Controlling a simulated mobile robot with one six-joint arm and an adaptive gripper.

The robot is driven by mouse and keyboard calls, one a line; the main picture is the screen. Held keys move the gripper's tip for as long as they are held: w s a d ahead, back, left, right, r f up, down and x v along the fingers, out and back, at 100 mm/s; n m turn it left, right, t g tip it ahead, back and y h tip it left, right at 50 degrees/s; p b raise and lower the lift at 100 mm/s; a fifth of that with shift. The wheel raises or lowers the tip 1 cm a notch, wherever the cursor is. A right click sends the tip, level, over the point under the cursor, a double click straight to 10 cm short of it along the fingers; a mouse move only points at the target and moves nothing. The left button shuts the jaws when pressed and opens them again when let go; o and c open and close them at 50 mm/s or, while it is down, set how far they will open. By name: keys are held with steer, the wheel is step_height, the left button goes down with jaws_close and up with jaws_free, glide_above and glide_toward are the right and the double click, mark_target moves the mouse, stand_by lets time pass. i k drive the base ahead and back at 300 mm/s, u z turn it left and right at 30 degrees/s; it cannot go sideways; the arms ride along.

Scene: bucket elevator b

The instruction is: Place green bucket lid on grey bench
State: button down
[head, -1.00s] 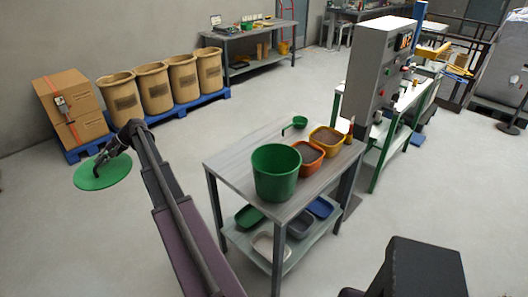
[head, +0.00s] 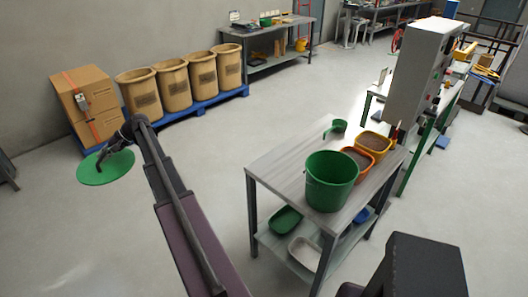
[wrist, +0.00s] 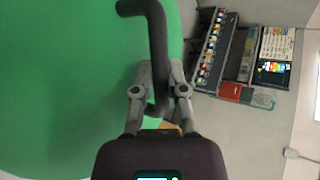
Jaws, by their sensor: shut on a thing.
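The green bucket lid (head: 106,167) is a flat round disc held out at the left in the head view, clear of the floor. My gripper (head: 112,150) is shut on its dark handle. In the wrist view the lid (wrist: 70,80) fills the left side, and my gripper (wrist: 160,105) has both fingers closed around the black bent handle (wrist: 157,40). The grey bench (head: 285,160) stands right of centre in the head view, well apart from the lid. An open green bucket (head: 331,182) stands on its front part.
Orange (head: 357,160) and yellow (head: 374,143) tubs and a green scoop (head: 338,126) share the bench top. Its left part is bare. Tan sacks (head: 178,80) and cardboard boxes (head: 90,105) stand on a blue pallet behind the lid. A grey control cabinet (head: 425,70) rises behind the bench.

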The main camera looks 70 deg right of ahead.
mark_target(293, 162)
steer(key=i, duration=1.95)
steer(key=z, duration=2.45)
